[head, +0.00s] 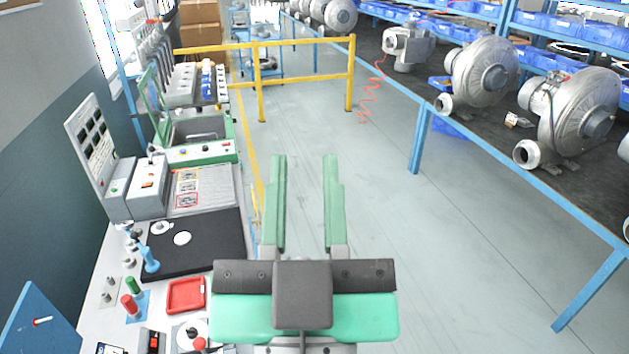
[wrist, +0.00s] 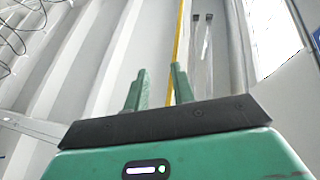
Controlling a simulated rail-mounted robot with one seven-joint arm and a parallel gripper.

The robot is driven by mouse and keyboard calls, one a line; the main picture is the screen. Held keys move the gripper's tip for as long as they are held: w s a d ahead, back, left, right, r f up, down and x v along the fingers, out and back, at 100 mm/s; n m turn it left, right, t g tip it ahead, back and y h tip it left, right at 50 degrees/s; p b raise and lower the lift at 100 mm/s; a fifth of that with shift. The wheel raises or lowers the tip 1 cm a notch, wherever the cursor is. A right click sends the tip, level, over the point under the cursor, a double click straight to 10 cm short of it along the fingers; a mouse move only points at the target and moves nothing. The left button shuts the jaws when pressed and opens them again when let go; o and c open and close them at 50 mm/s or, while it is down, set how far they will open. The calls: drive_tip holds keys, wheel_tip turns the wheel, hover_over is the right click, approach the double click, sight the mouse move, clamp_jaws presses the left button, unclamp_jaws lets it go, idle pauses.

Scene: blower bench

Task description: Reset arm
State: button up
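My gripper (head: 304,158) is in the middle of the head view, its two green fingers parallel and spread apart with nothing between them. Grey floor shows through the gap. It is held out to the right of the left workbench (head: 95,318), not touching anything that I can see. In the wrist view my gripper (wrist: 158,72) also shows both fingers apart and empty, against a pale ribbed wall and a yellow post.
The left bench holds a black mat (head: 200,250), a red tray (head: 186,295) and a green-framed machine (head: 205,152). A yellow railing (head: 305,80) stands ahead. Silver blowers (head: 483,70) line the right table (head: 545,190). The floor (head: 400,240) between is clear.

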drive_tip(key=shift+t, duration=0.6)
drive_tip(key=s+r, duration=0.3)
drive_tip(key=shift+s+d, duration=0.1)
drive_tip(key=shift+d, duration=0.3)
wheel_tip(320, 180, up, 15)
drive_tip(key=p, duration=1.4)
drive_tip(key=shift+f, duration=0.2)
drive_tip(key=shift+a, duration=0.1)
